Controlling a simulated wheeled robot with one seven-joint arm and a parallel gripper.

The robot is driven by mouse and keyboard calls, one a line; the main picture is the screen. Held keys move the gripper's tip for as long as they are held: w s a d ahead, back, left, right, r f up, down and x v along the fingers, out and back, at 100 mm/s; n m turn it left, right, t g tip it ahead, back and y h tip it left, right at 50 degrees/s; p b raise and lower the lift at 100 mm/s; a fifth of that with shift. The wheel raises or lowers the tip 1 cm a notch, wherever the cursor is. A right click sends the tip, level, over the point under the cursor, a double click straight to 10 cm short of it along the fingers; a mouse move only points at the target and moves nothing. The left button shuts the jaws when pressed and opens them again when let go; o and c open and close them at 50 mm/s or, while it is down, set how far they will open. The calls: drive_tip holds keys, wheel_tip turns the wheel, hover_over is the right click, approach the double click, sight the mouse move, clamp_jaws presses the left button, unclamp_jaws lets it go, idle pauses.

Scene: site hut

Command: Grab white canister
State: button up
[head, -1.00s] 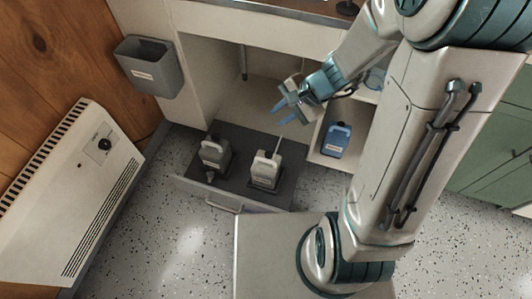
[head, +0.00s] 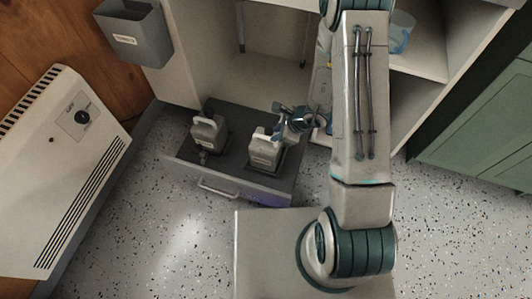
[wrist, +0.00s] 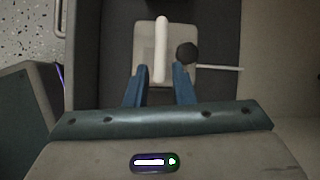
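The white canister (head: 264,152) stands in the open drawer (head: 230,180), on the right. It has a loop handle on top. In the wrist view the canister (wrist: 150,45) is just ahead of the fingers, with its pale handle running between their lines and a dark round cap on the right. My gripper (head: 277,124) is close to the canister's top at its right side. In the wrist view my gripper (wrist: 160,72) is open, its two blue fingers apart with nothing visibly clamped. Whether a finger touches the canister I cannot tell.
A second, greyer canister (head: 208,132) stands left in the same drawer. A grey bin (head: 132,35) hangs on the cabinet side. A white heater (head: 60,165) is at the left. A thin pale rod (wrist: 220,69) lies beside the cap. A blue cup (head: 401,30) stands on a shelf.

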sight(267, 137)
drive_tip(key=b+x, duration=0.2)
drive_tip(key=x, duration=0.5)
drive_tip(key=shift+w+a+f, duration=0.2)
drive_tip(key=shift+a, duration=0.15)
drive_tip(key=shift+r, duration=0.1)
clamp_jaws()
